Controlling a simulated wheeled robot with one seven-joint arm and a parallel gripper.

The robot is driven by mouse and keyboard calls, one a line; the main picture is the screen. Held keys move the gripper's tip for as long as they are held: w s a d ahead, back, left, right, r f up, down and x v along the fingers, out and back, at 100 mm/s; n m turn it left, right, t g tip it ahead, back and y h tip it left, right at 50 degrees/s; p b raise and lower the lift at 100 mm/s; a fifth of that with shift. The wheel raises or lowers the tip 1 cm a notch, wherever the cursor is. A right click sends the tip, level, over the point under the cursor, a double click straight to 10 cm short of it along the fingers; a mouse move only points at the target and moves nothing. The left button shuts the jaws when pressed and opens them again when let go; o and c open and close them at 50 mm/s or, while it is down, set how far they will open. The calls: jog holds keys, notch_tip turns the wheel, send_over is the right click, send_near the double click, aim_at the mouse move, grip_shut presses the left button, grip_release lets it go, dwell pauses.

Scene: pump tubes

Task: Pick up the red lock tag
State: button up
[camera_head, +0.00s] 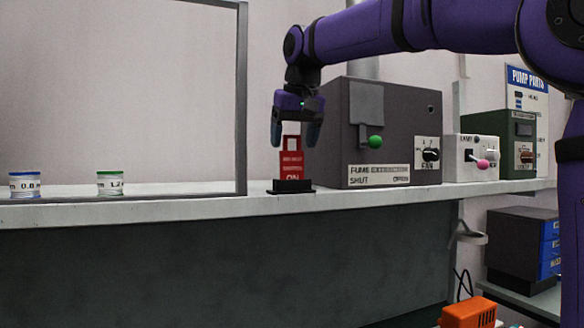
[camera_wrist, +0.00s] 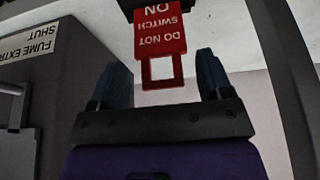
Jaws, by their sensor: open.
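The red lock tag (camera_head: 291,165) stands upright in a small black holder (camera_head: 290,187) on the bench, with a square loop at its top. In the wrist view the tag (camera_wrist: 160,35) shows upside down, with white lettering that includes "DO NOT SWITCH ON". My gripper (camera_head: 297,133) points down from above the tag and is open. Its two fingers are on either side of the tag's loop. In the wrist view my gripper (camera_wrist: 162,78) has a finger to the left and right of the loop, with gaps showing on both sides.
A grey fume extractor box (camera_head: 385,120) with a green-knobbed lever stands just right of the tag. A white lamp box (camera_head: 470,157) and a green box (camera_head: 513,145) are farther right. A metal frame (camera_head: 242,100) rises at the left, with two small jars (camera_head: 110,184) near it.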

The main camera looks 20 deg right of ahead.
jog(key=shift+x, duration=1.35)
jog(key=shift+c, duration=0.4)
jog(key=c, duration=0.6)
jog(key=shift+c, duration=0.2)
jog(key=shift+r, duration=0.1)
jog(key=shift+r, duration=0.5)
jog(key=s+a+r, duration=0.3)
jog(key=s+a, duration=0.8)
jog(key=a, duration=0.1)
jog(key=shift+r, duration=0.4)
